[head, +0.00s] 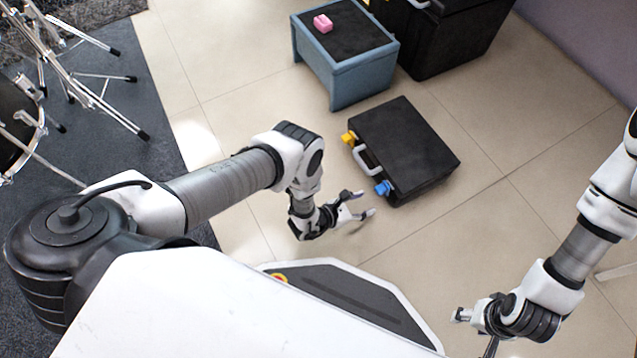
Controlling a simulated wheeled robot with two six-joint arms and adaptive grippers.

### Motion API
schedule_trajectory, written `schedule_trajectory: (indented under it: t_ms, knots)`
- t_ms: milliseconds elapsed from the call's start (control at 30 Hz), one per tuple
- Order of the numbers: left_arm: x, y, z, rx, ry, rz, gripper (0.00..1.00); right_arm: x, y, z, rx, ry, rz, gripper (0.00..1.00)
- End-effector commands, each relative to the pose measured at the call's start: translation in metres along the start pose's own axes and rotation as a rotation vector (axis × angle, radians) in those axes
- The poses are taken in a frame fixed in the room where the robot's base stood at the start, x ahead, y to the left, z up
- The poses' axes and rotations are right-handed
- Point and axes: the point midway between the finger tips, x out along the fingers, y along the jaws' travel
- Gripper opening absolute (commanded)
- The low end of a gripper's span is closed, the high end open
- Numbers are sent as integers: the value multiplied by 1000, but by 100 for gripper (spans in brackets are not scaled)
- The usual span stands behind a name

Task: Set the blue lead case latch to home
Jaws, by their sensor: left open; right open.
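A black case (408,146) lies flat on the tiled floor ahead of me, with a pale handle (366,160) on its near left side. A blue latch (383,188) sits at the near end of that side and a yellow latch (349,138) at the far end. My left gripper (362,204) is open and empty, a little short of the blue latch and apart from it. My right gripper (474,328) is open at the lower right, well away from the case. The exact setting of the blue latch is too small to tell.
A large black case (450,42) stands at the back right. Drum hardware (75,75) stands on a dark rug at left. Floor right of the case is clear.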

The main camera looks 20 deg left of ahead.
Motion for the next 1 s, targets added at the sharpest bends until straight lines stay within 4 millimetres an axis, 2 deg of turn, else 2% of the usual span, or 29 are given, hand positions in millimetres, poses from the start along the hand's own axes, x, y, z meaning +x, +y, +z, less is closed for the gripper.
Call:
schedule_trajectory:
  t_ms: [33,233,300,567,1000]
  knots:
    - [-13,1,6,-2,5,2,54,-14,0,0,0,0,0,54]
    - [-57,0,7,-3,6,2,54,-39,0,0,0,-1,0,54]
    - [-63,-10,26,10,48,-75,54,-56,0,0,0,-1,0,54]
    - [-99,-42,62,58,203,-312,54,-100,-1,0,0,-1,0,54]
    - [-181,-77,118,181,422,-644,54,-164,-1,0,0,-1,0,54]
